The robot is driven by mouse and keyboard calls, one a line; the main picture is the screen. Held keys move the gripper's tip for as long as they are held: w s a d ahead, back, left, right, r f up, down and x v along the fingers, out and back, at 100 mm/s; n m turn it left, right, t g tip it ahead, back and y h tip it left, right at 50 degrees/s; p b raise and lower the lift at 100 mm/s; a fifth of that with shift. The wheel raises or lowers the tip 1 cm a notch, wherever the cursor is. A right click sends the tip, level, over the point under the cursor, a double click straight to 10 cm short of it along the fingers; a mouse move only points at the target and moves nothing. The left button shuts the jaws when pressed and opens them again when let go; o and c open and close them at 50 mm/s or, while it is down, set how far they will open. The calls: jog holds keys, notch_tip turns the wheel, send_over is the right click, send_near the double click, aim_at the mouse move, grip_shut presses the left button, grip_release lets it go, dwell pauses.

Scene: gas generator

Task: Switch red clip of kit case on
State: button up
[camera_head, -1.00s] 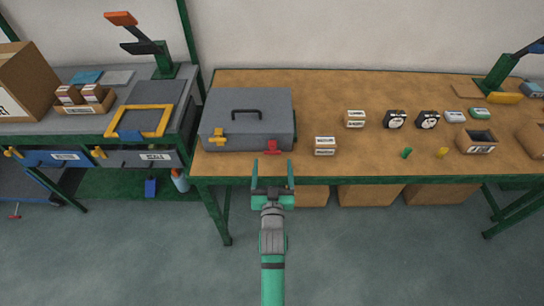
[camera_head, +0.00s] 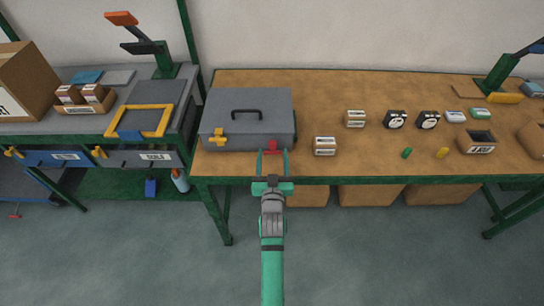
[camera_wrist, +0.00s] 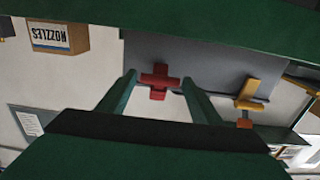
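The grey kit case (camera_head: 248,110) with a dark top handle stands at the left end of the wooden bench. Its red clip (camera_head: 272,153) is on the lower right of the front face, partly hidden by my gripper in the head view. In the wrist view the cross-shaped red clip (camera_wrist: 160,82) shows clearly against the grey case (camera_wrist: 210,68). My gripper (camera_head: 272,152) is open, with one finger on each side of the clip. A gap shows beside each finger in the wrist view; I cannot tell whether the tips reach past the clip.
A yellow clip (camera_head: 217,137) is on the case's front left; it also shows in the wrist view (camera_wrist: 250,92). A small labelled box (camera_head: 325,146) stands right of the case. Two dark gauges (camera_head: 395,119) stand farther right.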

aim_at(273, 144)
jog(key=shift+r, duration=0.1)
jog(key=shift+r+g, duration=0.15)
jog(key=shift+g, duration=0.15)
jog(key=shift+w+r+g, duration=0.15)
jog(key=shift+r+g, duration=0.6)
jog(key=shift+g, duration=0.45)
jog(key=r+g, duration=0.1)
jog(key=g, duration=0.1)
jog(key=w+r+g, duration=0.1)
jog(key=shift+w+r+g, duration=0.1)
jog(key=shift+g, duration=0.3)
jog(key=g, duration=0.1)
jog(key=w+r+g, duration=0.1)
jog(key=g, duration=0.1)
jog(key=shift+w, duration=0.1)
jog(key=shift+w+r+g, duration=0.2)
jog(key=shift+w+g, duration=0.25)
jog(key=shift+g, duration=0.65)
